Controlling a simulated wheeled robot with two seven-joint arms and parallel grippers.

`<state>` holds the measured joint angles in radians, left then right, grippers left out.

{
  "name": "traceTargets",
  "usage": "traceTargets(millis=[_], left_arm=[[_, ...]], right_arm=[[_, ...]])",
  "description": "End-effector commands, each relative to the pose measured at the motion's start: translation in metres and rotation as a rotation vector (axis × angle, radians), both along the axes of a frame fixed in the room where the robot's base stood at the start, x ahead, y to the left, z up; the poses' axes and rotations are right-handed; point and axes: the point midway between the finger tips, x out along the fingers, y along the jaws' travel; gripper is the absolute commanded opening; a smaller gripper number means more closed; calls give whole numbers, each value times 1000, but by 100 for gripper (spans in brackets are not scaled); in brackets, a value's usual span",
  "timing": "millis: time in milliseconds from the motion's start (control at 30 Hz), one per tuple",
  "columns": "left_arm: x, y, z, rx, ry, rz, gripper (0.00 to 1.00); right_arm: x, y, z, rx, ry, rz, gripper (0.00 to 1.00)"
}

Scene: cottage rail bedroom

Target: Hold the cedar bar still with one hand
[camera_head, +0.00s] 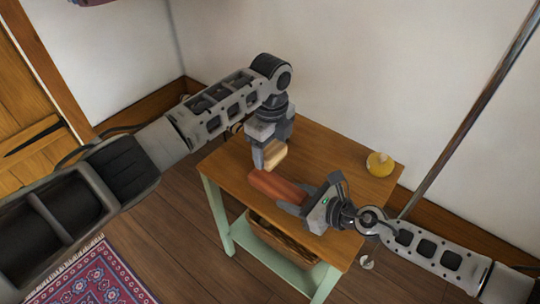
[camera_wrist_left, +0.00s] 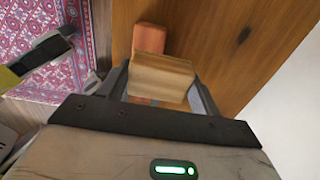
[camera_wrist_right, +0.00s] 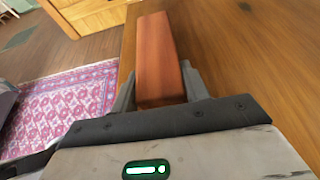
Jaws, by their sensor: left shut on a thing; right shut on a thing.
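The cedar bar (camera_head: 277,188) is a reddish-brown block lying low over the wooden table top. My right gripper (camera_head: 308,204) is shut on its near end; the bar points away between the fingers in the right wrist view (camera_wrist_right: 158,55). My left gripper (camera_head: 269,148) is shut on a pale wooden block (camera_head: 274,155), held just beyond the bar in the head view. In the left wrist view the pale block (camera_wrist_left: 160,78) covers part of the cedar bar (camera_wrist_left: 149,39). I cannot tell whether block and bar touch.
The table (camera_head: 335,160) has pale green legs and a lower shelf with a wicker basket (camera_head: 280,240). A round yellow object (camera_head: 380,164) stands at the table's back right. A patterned rug (camera_head: 90,278) lies left on the floor. A wall is behind the table.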

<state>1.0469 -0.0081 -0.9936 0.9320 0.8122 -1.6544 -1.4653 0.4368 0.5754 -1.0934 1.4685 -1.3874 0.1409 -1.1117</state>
Motion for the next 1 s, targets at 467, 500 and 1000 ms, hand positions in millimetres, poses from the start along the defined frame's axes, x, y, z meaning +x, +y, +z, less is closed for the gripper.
traceTargets(millis=[467, 500, 1000], left_arm=[[0, 0, 33, 0, 0, 0, 42], [0, 0, 33, 0, 0, 0, 42], [0, 0, 33, 0, 0, 0, 42]], right_arm=[[0, 0, 0, 0, 0, 0, 21], [0, 0, 0, 0, 0, 0, 21], [0, 0, 0, 0, 0, 0, 71]])
